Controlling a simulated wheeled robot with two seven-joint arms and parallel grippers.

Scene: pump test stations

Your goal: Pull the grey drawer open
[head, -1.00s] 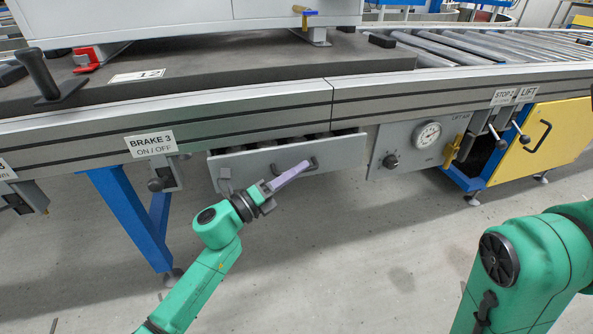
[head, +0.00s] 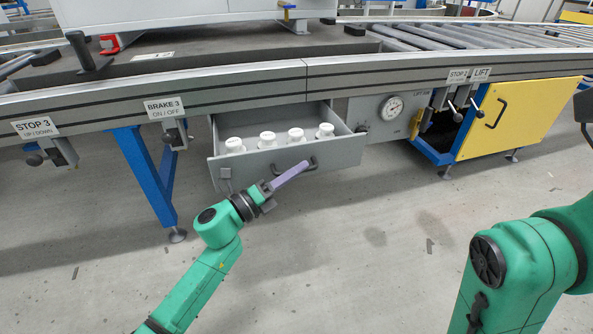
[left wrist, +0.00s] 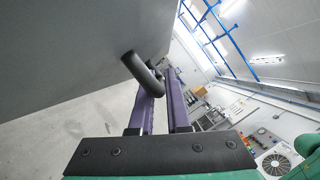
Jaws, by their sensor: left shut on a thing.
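The grey drawer (head: 290,165) under the conveyor stands pulled out, its inside showing. My left gripper (head: 301,169), with purple fingers, is shut on this handle. In the left wrist view the dark handle (left wrist: 142,74) shows at the purple fingers (left wrist: 161,88), beside the large grey drawer front (left wrist: 70,45). Several white capped containers (head: 267,139) stand in a row in the drawer. My right arm shows at the right, but its gripper cannot be made out.
A blue leg (head: 146,180) stands left of the drawer. A panel with a round gauge (head: 391,108) and a yellow cabinet door (head: 505,117) are to the right. The floor in front of the drawer is clear.

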